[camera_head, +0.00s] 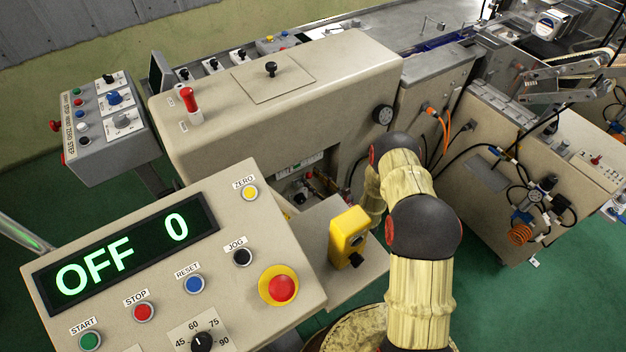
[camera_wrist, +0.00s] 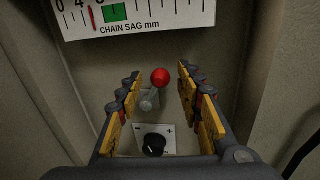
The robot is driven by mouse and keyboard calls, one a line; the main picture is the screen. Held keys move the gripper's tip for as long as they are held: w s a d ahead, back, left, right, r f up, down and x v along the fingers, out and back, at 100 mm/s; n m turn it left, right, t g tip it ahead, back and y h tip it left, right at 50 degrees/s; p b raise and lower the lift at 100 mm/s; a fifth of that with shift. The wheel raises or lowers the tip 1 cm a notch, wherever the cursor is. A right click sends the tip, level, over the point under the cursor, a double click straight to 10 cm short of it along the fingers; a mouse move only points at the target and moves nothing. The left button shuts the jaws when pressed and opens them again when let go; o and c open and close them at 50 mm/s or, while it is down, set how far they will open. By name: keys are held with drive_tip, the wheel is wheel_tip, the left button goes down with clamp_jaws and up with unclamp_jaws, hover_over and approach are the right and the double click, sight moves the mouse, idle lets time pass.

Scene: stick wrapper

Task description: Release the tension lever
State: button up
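The lever has a red ball knob (camera_wrist: 160,78) on a pale metal stem, seen in the wrist view. The stem runs from a mount on the beige panel, with the ball up and slightly right of it. My gripper (camera_wrist: 157,82) is open, its yellow-and-black fingers on either side of the knob with a gap on both sides. I cannot tell how deep the knob sits between them. In the head view my arm reaches to the machine's front recess (camera_head: 300,190), where small parts are hard to make out.
A chain sag scale (camera_wrist: 138,15) with a green zone and a red needle left of it is above the lever. A black dial (camera_wrist: 154,145) marked minus and plus is below. The control panel display (camera_head: 125,255) reads OFF 0. A yellow box (camera_head: 349,237) stands near my arm.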

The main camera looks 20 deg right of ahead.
drive_tip(key=shift+c, duration=1.3)
clamp_jaws()
